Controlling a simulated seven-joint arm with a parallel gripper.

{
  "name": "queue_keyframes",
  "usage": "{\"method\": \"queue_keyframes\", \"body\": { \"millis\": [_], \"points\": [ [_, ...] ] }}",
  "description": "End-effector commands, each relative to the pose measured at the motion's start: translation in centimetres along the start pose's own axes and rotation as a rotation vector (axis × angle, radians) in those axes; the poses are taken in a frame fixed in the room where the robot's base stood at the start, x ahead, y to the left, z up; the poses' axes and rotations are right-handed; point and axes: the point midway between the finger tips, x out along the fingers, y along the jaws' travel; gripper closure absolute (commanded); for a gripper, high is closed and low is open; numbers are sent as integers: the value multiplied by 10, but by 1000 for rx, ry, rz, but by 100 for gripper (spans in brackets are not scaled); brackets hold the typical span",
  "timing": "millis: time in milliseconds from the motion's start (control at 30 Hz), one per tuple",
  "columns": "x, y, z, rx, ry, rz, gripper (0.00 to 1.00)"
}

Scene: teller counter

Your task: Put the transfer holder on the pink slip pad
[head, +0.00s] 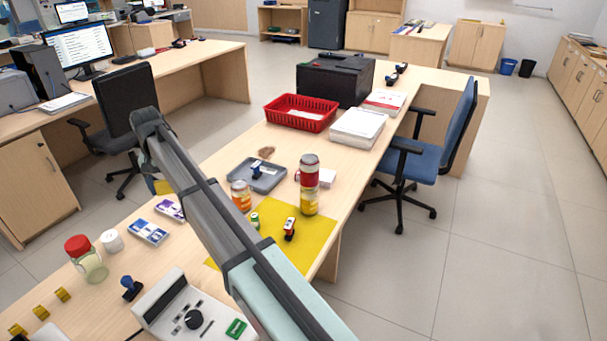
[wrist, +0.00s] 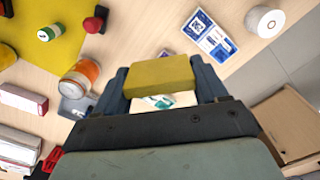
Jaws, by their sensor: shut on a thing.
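My gripper (wrist: 161,88) is shut on a yellow block-like thing with a white, green-marked part below it, which I take as the transfer holder (wrist: 160,75). It is held in the air above the counter. In the head view a bit of yellow (head: 162,187) shows beside my arm, which hides most of the gripper. A small pale pad (head: 326,177), possibly the pink slip pad, lies beside the red-lidded jars. It also seems to show at the left of the wrist view (wrist: 22,99); its pink colour is not clear.
A grey tray (head: 240,180) holds a blue stamp. A red basket (head: 285,118) and a paper stack (head: 358,127) stand farther back. Blue-and-white cards (head: 148,232) lie left.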

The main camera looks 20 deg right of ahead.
Motion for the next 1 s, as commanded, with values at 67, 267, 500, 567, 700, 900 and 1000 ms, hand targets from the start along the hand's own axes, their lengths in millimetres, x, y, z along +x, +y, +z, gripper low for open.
{"method": "queue_keyframes", "body": {
  "millis": [67, 267, 500, 567, 700, 900, 1000],
  "points": [
    [0, 30, -18, 52, 0, 0, 59],
    [0, 103, -52, 175, 0, 0, 59],
    [0, 194, -83, 322, 0, 0, 59],
    [0, 218, -89, 359, 0, 0, 59],
    [0, 275, -101, 444, 0, 0, 59],
    [0, 358, -112, 567, 0, 0, 59],
    [0, 400, -114, 628, 0, 0, 59]
  ]
}}
